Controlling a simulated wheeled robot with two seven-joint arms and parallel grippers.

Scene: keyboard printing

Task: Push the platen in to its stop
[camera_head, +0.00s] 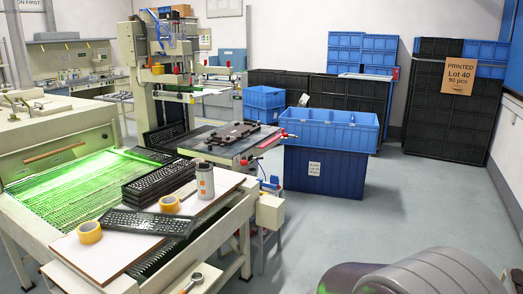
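The platen (200,142) is a flat grey plate at the middle of the camera_head view. It sticks out to the front right of the pale printing press (133,62), clear of the press head. A black fixture (236,133) lies on top of it. A small red-tipped part (284,134) shows at its right end. I cannot tell how far the platen is from its stop. Neither of my grippers is in view. A rounded grey part at the bottom right looks like my own arm.
A dryer with a green-lit mesh belt (62,182) stands left. Stacked black keyboards (158,180), a white board (95,252), tape rolls and a can are near it. A blue crate (330,128) stands right of the platen. Open floor (400,195) lies right of that.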

